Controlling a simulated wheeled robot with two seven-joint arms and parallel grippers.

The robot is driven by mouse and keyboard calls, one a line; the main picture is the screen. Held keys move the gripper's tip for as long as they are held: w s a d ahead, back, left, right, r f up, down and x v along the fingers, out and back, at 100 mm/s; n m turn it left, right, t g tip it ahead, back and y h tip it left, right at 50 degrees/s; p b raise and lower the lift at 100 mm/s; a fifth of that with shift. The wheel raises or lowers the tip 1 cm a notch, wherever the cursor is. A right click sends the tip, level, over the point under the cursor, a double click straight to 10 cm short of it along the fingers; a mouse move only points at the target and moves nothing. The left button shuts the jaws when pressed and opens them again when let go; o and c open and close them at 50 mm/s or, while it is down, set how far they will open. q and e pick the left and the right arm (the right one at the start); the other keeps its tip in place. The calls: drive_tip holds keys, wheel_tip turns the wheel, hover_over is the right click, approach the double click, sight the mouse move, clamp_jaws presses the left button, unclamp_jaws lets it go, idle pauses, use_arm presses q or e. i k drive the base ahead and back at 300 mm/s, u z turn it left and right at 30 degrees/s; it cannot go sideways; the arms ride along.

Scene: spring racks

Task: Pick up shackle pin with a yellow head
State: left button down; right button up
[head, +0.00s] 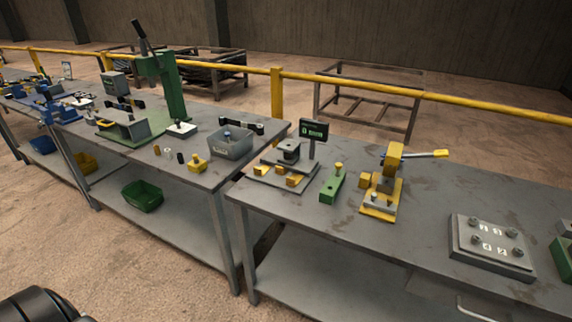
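A yellow-topped upright piece (338,169) stands in a green block (332,186) on the near grey workbench. It may be the shackle pin with a yellow head, but it is too small to be sure. A yellow piece with a small knob (197,163) stands on the left bench, beside several small dark and pale cylinders (168,155). I cannot tell whether any of these is a pin. Neither of my grippers shows in the head view. A dark rounded part of me shows at the bottom left.
Near the green block are a device with a small display (314,131), a yellow clamp (381,195) with a lever, and a grey plate (492,246) with bolts. A grey bin (231,147) and green press (170,85) stand on the left bench. A yellow rail (440,101) runs behind.

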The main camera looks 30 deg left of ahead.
sight(338, 166)
drive_tip(key=z, duration=3.7)
drive_tip(key=k, duration=1.95)
drive_tip(key=u, duration=1.85)
